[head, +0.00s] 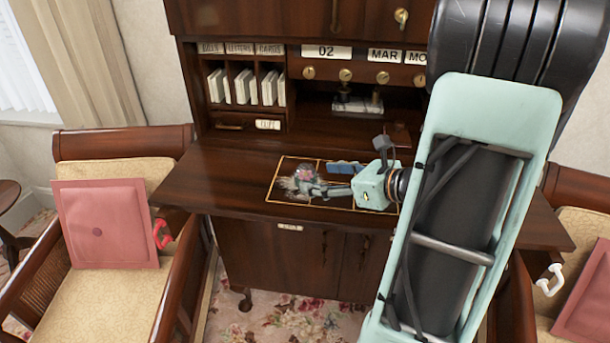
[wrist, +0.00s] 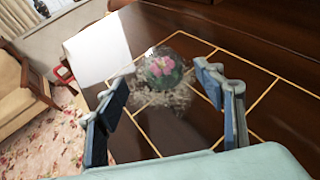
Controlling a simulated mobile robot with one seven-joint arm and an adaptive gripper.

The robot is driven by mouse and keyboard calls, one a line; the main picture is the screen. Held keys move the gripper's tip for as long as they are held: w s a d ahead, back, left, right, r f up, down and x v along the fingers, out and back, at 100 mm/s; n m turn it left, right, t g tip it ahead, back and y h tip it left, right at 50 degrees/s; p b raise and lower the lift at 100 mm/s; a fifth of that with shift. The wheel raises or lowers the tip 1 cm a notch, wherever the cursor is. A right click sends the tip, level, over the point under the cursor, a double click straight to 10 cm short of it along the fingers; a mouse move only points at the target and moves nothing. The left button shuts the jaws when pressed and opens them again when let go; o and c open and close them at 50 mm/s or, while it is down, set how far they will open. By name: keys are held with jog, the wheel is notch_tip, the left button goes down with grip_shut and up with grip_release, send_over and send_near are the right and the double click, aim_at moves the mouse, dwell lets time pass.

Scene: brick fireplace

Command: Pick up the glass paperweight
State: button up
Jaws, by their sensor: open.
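The glass paperweight (wrist: 163,69) is a clear ball with a pink flower and green inside, resting on the dark wooden desk top among the inlaid gold lines. In the head view the paperweight (head: 304,174) is small and partly covered by my gripper's fingers. My gripper (wrist: 165,105) is open, with one blue-padded finger on each side of the view and the paperweight beyond and between the fingertips. It also shows in the head view (head: 308,186), low over the desk from the right. A pale, crumpled-looking patch lies around the ball's base; I cannot tell what it is.
The desk (head: 225,180) has pigeonholes with letters (head: 243,86) and a shelf behind. An armchair (head: 110,250) stands at left, another at right. The desk's left part is clear.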

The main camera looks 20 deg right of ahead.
aim_at(314, 174)
jog(key=x, duration=0.6)
jog(key=shift+d+p, duration=0.15)
jog(key=shift+p, duration=0.15)
jog(key=c, duration=1.5)
jog(key=shift+r, duration=0.1)
jog(key=shift+w+r, duration=0.1)
